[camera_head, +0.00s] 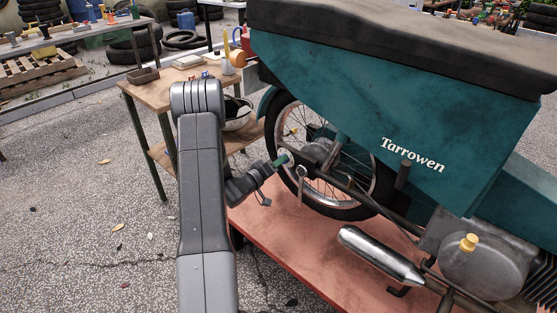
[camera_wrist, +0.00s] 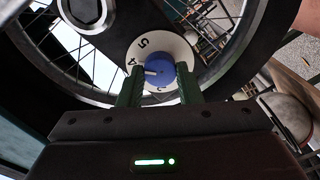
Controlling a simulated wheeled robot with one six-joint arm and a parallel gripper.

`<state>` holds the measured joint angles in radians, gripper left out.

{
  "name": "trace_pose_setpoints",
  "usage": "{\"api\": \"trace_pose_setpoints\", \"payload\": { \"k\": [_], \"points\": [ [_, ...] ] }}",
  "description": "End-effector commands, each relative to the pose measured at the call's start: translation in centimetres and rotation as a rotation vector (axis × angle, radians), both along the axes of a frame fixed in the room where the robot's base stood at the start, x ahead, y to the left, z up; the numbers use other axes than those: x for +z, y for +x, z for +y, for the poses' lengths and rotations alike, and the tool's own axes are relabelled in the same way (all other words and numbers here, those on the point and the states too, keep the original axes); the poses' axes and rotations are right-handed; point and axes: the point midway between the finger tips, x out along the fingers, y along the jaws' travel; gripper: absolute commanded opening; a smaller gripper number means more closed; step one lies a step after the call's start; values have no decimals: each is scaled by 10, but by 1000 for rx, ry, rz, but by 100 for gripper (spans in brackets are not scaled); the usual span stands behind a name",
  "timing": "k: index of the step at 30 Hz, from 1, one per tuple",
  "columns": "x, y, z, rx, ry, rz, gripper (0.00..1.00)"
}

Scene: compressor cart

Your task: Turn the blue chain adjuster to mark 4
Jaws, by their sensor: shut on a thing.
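The blue chain adjuster (camera_wrist: 162,78) is a round knob with a white pointer line, set on a white numbered dial (camera_wrist: 172,48). The pointer faces left in the wrist view, close to the 4; whether it lines up exactly is hard to tell. The 5 shows further up the dial, and the lower numbers are partly hidden. My gripper (camera_wrist: 158,78) has its two green fingers shut on the knob's sides. In the head view my gripper (camera_head: 281,161) reaches the rear wheel hub, and the knob is hidden there.
The teal motorbike (camera_head: 350,100) marked "Tarrowen" stands on a red platform (camera_head: 290,250). Its spoked wheel (camera_head: 365,207) and silver exhaust (camera_head: 380,256) are close to my gripper. A wooden workbench (camera_head: 158,98) stands behind my arm. Paved ground at left is open.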

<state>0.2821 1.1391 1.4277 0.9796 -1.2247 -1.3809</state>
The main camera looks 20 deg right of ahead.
Motion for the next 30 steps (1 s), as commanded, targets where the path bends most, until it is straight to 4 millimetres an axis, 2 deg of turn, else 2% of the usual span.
{"api": "trace_pose_setpoints", "payload": {
  "k": [18,19,22,30],
  "points": [
    [-1,0,0,0,-17,46,9],
    [-1,0,0,0,-17,46,34],
    [-1,0,0,0,-17,46,53],
    [0,0,1,1,-18,45,53]
  ]
}}
